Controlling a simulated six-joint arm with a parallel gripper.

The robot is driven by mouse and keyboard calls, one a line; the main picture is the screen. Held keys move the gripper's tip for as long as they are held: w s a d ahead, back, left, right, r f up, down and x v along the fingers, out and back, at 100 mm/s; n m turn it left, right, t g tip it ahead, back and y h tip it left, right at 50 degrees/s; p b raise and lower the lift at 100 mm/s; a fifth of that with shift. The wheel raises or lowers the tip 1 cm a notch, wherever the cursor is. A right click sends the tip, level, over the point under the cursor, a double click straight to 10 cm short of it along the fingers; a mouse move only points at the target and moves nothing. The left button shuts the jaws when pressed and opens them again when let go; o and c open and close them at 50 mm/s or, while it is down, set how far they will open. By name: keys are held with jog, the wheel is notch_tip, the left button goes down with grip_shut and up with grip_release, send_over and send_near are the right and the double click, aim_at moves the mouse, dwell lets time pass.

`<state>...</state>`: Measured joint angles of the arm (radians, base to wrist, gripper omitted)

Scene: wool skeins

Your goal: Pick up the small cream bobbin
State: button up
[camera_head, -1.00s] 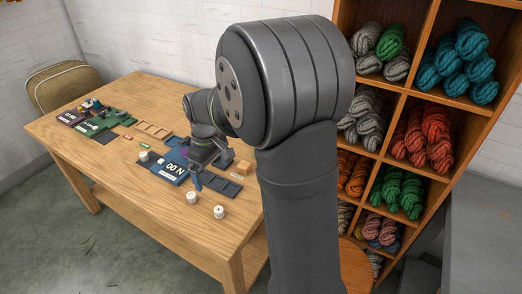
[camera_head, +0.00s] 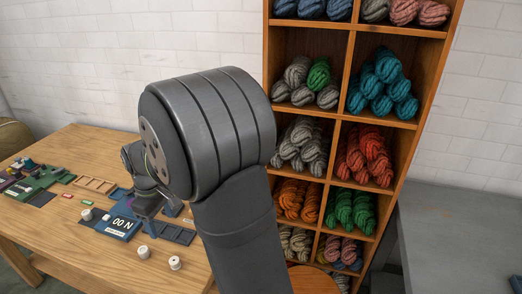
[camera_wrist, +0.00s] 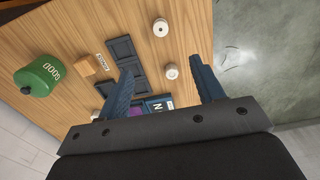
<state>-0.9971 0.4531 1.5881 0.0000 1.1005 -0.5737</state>
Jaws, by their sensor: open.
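Two pale cream-white bobbins stand on the front part of the wooden table in the head view, a left one (camera_head: 143,254) and a right one (camera_head: 175,263). The wrist view shows two pale bobbins too, one near the top (camera_wrist: 160,27) and one lower (camera_wrist: 170,71). I cannot tell which is the small one. My gripper (camera_wrist: 167,66) is open and empty, its blue-grey fingers apart. In the wrist picture the lower bobbin appears between the fingertips, clear of both. In the head view my arm partly hides the gripper over the table.
A blue box marked N (camera_head: 120,226) and a dark compartment tray (camera_head: 175,234) lie near the gripper. A green canister (camera_wrist: 38,77) and a wooden block (camera_wrist: 85,66) show in the wrist view. A shelf of wool skeins (camera_head: 345,125) stands behind the table.

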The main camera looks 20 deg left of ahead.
aim_at(174, 259)
jog(key=shift+c, duration=0.3)
notch_tip(174, 259, down, 18)
jog(key=m, duration=0.4)
dwell(0.6)
jog(key=shift+c, duration=0.2)
jog(key=c, duration=1)
